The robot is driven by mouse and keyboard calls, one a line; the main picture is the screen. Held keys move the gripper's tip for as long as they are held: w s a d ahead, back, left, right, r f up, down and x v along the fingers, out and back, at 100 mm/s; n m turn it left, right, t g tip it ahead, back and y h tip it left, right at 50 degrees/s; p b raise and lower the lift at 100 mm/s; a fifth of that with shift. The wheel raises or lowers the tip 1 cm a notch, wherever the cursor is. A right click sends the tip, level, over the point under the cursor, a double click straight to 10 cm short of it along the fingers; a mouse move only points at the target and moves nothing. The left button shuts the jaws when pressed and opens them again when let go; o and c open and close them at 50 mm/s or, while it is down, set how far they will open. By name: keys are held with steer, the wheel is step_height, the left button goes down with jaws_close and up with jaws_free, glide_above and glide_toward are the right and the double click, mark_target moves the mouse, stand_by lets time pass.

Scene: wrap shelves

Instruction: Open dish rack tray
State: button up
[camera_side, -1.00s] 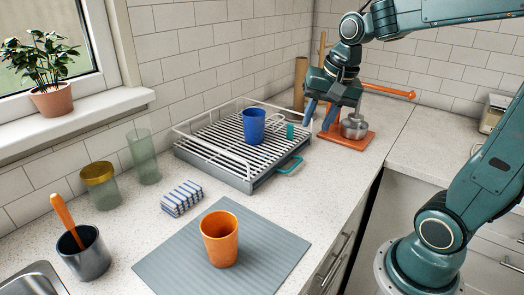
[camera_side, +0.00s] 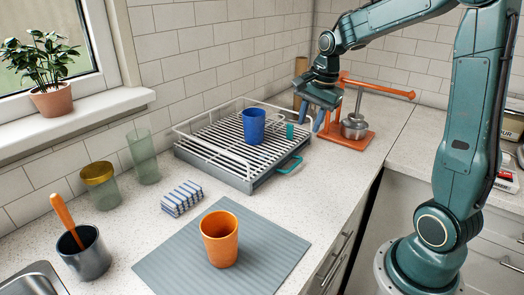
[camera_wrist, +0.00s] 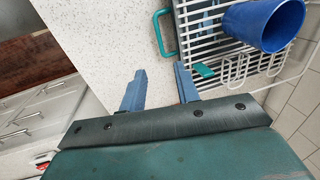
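The dish rack (camera_side: 205,147) is a white wire rack over a grey tray (camera_side: 238,183) on the counter. A teal handle (camera_side: 291,165) sticks out of the tray's right side; it also shows in the wrist view (camera_wrist: 160,34). A blue cup (camera_side: 254,127) stands on the rack, and a small teal piece (camera_side: 290,131) sits at the rack's right end. My gripper (camera_side: 309,119) is above the rack's far right end, apart from the handle. In the wrist view its two blue fingers (camera_wrist: 160,82) are spread with nothing between them.
An orange press (camera_side: 345,140) with a metal pot (camera_side: 354,127) stands right of the rack. An orange cup (camera_side: 220,238) stands on a grey mat (camera_side: 173,262) in front. Counter right of the handle is clear.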

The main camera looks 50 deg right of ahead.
mark_target(297, 163)
steer(key=f, duration=0.4)
steer(key=w+f, duration=0.1)
steer(key=f, duration=0.3)
steer(key=w+f, duration=0.1)
steer(key=f, duration=0.4)
steer(key=shift+w, duration=0.25)
steer(key=shift+c, duration=0.4)
jaws_close()
